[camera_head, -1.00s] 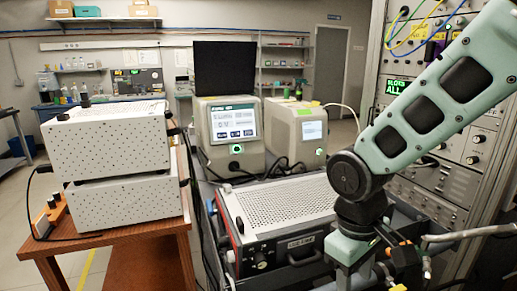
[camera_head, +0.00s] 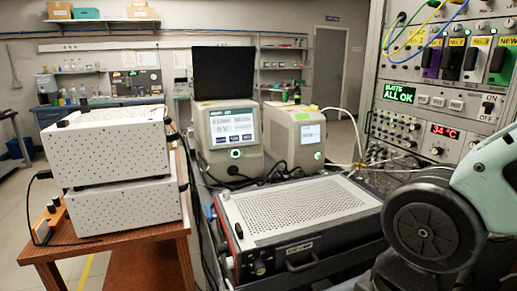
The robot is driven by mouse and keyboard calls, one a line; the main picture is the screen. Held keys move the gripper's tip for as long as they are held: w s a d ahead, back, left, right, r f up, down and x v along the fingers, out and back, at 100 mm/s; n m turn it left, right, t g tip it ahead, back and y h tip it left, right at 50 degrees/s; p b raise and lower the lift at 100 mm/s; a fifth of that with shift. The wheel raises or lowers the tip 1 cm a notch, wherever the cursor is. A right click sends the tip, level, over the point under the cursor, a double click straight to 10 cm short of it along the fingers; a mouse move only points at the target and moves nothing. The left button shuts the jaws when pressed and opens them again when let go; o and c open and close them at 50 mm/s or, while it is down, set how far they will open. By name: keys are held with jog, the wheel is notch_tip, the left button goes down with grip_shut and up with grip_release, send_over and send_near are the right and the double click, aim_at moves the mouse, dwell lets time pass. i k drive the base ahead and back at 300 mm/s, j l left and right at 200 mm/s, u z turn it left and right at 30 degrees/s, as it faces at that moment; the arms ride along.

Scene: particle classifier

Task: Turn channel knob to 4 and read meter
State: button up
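No label that reads as a channel knob is legible, so I cannot tell which knob is the task's. A small round knob (camera_head: 437,150) sits below the red "34 °C" display (camera_head: 445,132) on the rack at right. A dark knob (camera_head: 260,267) sits on the front of the perforated-top box (camera_head: 300,208) at the centre. The white instrument behind it has a lit screen (camera_head: 233,127), its text too small to read surely. My gripper is out of view; only my arm's round joint and a pale link show at the lower right.
The rack (camera_head: 425,115) at right carries a green "ALL OK" display (camera_head: 398,92), coloured modules and loose cables. A second instrument (camera_head: 297,135) stands behind the perforated box. Two stacked speckled boxes (camera_head: 112,145) stand on a wooden cart (camera_head: 160,236) at left.

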aim_at(437, 150)
jog(key=z, duration=0.8)
